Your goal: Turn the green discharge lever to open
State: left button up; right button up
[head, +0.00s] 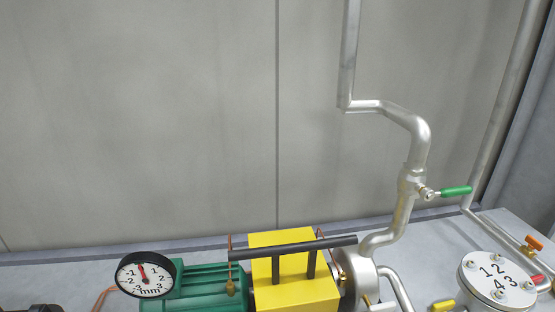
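The green discharge lever (456,191) sits on a valve (411,184) in the silver pipe, right of centre in the head view. The lever points to the right, nearly level and across the upright run of pipe. Its far end comes close to a thin pipe behind it in the picture. Neither of my grippers shows in this view.
Below the valve are a yellow block (292,280) with a dark bar (293,247) over it, a green motor (208,286) and a round gauge (146,275). A numbered flange (496,277), an orange handle (534,242) and a yellow handle (443,305) are at lower right.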

aim_at(428, 194)
jog(key=z, duration=1.3)
